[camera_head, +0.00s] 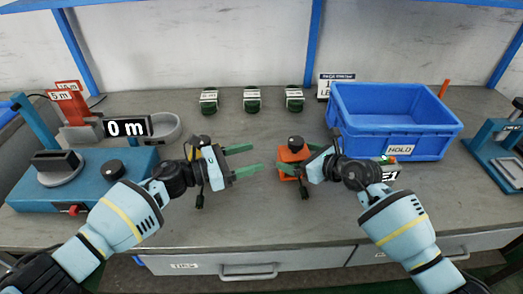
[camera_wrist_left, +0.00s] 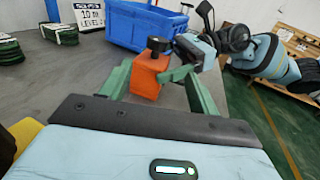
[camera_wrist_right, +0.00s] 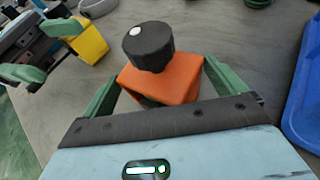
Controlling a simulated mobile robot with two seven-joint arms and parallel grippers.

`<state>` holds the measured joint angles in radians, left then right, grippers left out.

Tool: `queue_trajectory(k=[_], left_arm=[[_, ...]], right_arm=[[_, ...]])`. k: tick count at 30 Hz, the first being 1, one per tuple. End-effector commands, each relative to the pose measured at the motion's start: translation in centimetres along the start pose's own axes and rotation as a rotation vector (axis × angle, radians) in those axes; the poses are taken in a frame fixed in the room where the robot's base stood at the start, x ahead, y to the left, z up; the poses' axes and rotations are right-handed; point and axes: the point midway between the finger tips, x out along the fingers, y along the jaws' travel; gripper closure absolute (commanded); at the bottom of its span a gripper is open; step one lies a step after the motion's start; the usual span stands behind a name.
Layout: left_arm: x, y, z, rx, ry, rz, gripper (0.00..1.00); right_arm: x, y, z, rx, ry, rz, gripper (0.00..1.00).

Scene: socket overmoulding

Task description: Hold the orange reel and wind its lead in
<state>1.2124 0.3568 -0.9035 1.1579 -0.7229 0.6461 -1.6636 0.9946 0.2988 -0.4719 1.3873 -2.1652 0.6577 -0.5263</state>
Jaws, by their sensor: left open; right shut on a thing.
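The orange reel (camera_head: 287,155) is an orange block with a black round knob on top. It sits at the middle of the bench, and it also shows in the left wrist view (camera_wrist_left: 147,76) and the right wrist view (camera_wrist_right: 170,80). My right gripper (camera_head: 293,168) is shut on the orange reel, with a green finger on each side of it. My left gripper (camera_head: 256,160) is open and empty to the left of the reel, its green fingers pointing at it. I cannot make out the lead clearly.
A blue HOLD bin (camera_head: 390,125) stands behind right. Several dark green bundles (camera_head: 251,100) line the back. A blue machine (camera_head: 90,180) with a "0 m" display (camera_head: 126,127) stands left. A blue press (camera_head: 500,150) is at the far right. The front middle of the bench is clear.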

Motion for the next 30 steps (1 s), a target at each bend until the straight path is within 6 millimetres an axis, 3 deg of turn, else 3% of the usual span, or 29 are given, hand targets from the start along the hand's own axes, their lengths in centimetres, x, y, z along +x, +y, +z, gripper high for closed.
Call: queue_trajectory(k=[7,16,24,30], left_arm=[[3.1,-3.3,2.2,-0.067,0.094,-0.144,0.39],[6.3,-7.8,3.6,-0.174,0.352,-0.269,0.39],[7.7,-10.4,3.8,-0.251,0.621,-0.232,0.39],[8.2,-11.1,3.9,-0.291,0.798,-0.107,0.39]], right_arm=[[0.0,0.0,0.1,0.000,-0.001,0.000,0.25],[0.0,0.0,0.1,0.000,-0.001,0.000,0.25],[0.0,0.0,0.1,0.000,-0.001,0.000,0.25],[0.0,0.0,0.1,0.000,-0.001,0.000,0.25]])
